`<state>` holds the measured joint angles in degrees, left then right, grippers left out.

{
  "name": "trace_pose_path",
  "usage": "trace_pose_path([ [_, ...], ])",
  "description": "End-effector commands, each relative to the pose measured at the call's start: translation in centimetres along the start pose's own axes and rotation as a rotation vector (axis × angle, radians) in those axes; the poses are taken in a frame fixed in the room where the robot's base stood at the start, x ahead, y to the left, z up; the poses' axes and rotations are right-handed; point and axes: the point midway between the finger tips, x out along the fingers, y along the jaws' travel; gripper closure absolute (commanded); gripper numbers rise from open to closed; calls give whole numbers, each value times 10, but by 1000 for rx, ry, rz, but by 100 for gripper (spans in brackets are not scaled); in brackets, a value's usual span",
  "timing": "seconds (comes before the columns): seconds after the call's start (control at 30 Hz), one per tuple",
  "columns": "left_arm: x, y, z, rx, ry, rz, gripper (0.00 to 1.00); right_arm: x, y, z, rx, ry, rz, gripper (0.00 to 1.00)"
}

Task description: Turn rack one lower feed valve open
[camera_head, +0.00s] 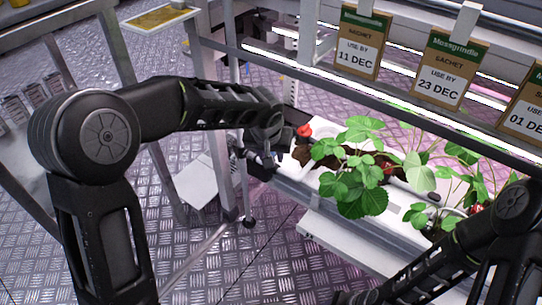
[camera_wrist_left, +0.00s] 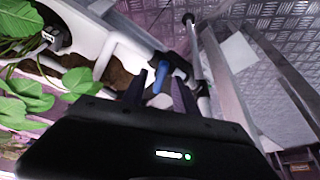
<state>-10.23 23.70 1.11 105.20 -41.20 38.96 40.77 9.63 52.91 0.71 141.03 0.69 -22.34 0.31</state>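A blue valve lever (camera_wrist_left: 161,77) shows in the left wrist view, on white pipework at the end of the planting trough (camera_head: 318,215). My left gripper (camera_wrist_left: 159,90) is open, with one finger on each side of the lever. I see gaps between the lever and both fingers, and nothing is clamped. In the head view my left gripper (camera_head: 262,160) is at the trough's left end and hides most of the valve. My right arm crosses the lower right corner of the head view; its gripper's fingers cannot be made out there.
Strawberry plants (camera_head: 360,185) fill the trough right of my left gripper. Sachets (camera_head: 445,70) hang from the rail above. A metal rack post (camera_head: 222,170) stands close left of the gripper.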

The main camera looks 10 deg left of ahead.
Motion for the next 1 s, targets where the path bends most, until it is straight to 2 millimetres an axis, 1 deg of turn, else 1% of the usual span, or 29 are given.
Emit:
trace_pose_path([
  [0.17,-1,0,0,0,0,0,65,0,0,0,0,0,0,64],
  [0.2,-1,0,0,0,0,0,67,0,0,0,0,0,0,64],
  [0.6,-1,0,0,0,0,1,100,0,0,0,0,-1,0,64],
  [1.0,-1,0,0,0,0,1,100,0,0,0,0,-1,0,64],
])
